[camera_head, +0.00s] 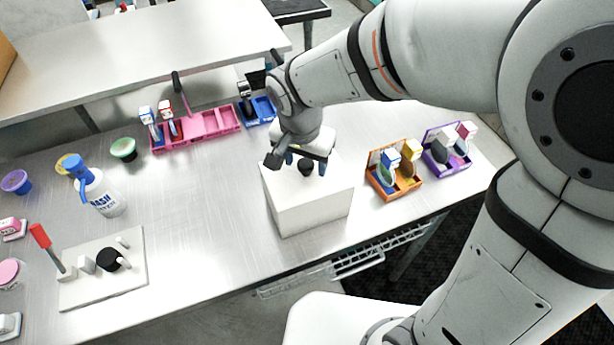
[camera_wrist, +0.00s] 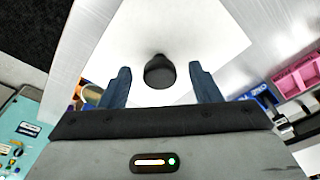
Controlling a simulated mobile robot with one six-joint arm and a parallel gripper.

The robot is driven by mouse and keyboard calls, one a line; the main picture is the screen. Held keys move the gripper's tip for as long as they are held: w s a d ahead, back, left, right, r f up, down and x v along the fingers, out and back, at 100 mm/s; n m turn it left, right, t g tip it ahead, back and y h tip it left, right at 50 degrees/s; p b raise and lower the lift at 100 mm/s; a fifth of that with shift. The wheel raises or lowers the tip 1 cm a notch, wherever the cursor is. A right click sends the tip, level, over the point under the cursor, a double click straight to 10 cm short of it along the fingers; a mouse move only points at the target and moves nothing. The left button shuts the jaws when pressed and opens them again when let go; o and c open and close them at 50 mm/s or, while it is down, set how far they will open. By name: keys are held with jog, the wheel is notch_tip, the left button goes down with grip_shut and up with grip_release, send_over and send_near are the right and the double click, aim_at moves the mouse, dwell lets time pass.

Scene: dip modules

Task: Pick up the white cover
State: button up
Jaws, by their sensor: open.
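The white cover (camera_head: 310,205) is a box-shaped piece with a black knob (camera_head: 306,168) on its top. It stands on the metal table near the front edge, in the middle of the head view. In the wrist view the cover's white top (camera_wrist: 215,35) fills much of the picture, and the knob (camera_wrist: 160,71) lies between and a little ahead of the two fingers. My gripper (camera_head: 307,164) is directly above the cover. In the wrist view my gripper (camera_wrist: 160,85) is open, with a finger on each side of the knob and gaps on both sides. What is under the cover is hidden.
Orange (camera_head: 394,184) and purple (camera_head: 447,160) bins stand right of the cover. Pink (camera_head: 208,124) and blue (camera_head: 257,111) bins are behind it. A wash bottle (camera_head: 101,194) and a white board (camera_head: 102,269) with a red handle are left. The table between is clear.

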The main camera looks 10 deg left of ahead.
jog(key=shift+c, duration=0.5)
grip_shut()
